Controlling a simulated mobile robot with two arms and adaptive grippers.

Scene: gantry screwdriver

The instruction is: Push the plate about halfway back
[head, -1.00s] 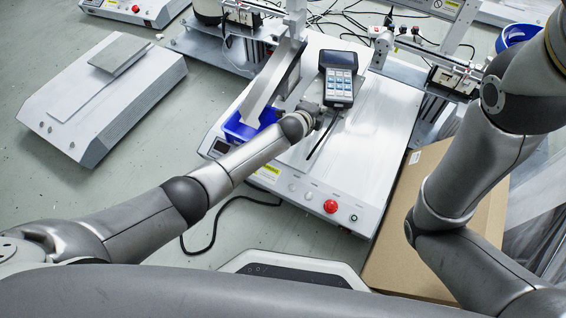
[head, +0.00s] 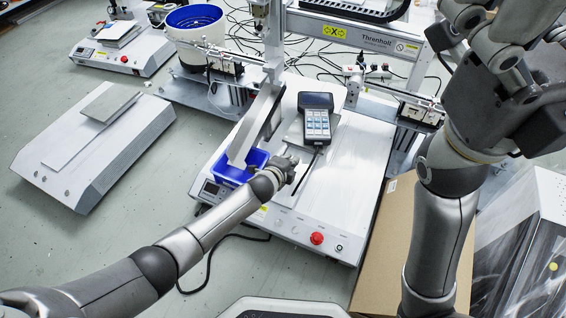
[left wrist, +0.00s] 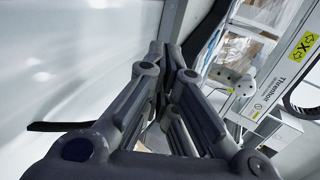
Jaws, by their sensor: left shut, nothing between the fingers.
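The gantry machine's pale bed (head: 350,170) fills the middle of the head view. A light panel (head: 340,97), which may be the plate, lies under a dark handheld pendant (head: 316,118) at the back of the bed; its outline is unclear. My left gripper (head: 291,172) is shut and empty, low over the bed in front of the pendant and beside a dark slot. The left wrist view shows its closed fingers (left wrist: 165,60) beside a white surface.
A blue bin (head: 238,167) stands left of my left gripper. The gantry beam (head: 345,32) crosses behind. A red button (head: 317,238) is at the bed's front. A cardboard box (head: 385,240) stands to the right, a separate white unit (head: 70,165) on the left floor.

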